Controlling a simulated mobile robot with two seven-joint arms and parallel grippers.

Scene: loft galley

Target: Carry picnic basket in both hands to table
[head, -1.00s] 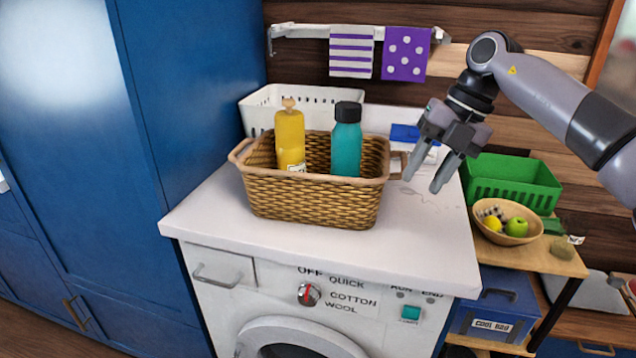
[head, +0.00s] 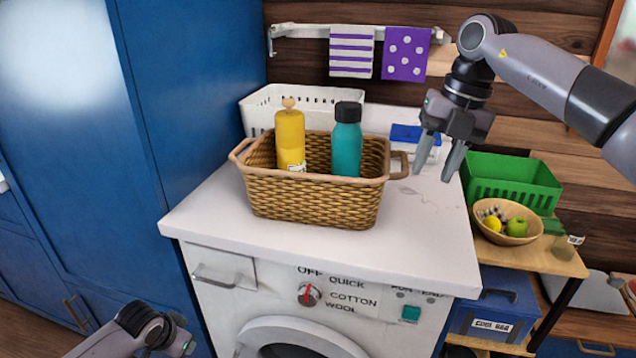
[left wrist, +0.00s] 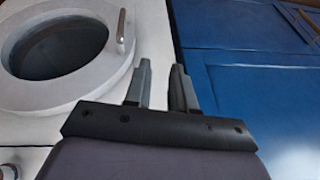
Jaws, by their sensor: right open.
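The brown wicker picnic basket (head: 308,203) stands upright on the white top of a washing machine, with a loop handle at its left end (head: 240,151) and one at its right end (head: 399,165). A yellow bottle (head: 290,138) and a teal bottle with a black cap (head: 346,148) stand in it. My right gripper (head: 434,172) is open and empty, pointing down just right of the right handle, apart from it. My left arm shows low at the left in the head view. In the left wrist view my left gripper (left wrist: 161,66) has its fingers apart with nothing between them.
The washing machine top (head: 430,245) is clear in front and right of the basket. A white crate (head: 262,105) stands behind it. A tall blue cabinet (head: 170,90) borders the left. Right stands a wooden shelf with a green crate (head: 510,182) and a fruit bowl (head: 508,225).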

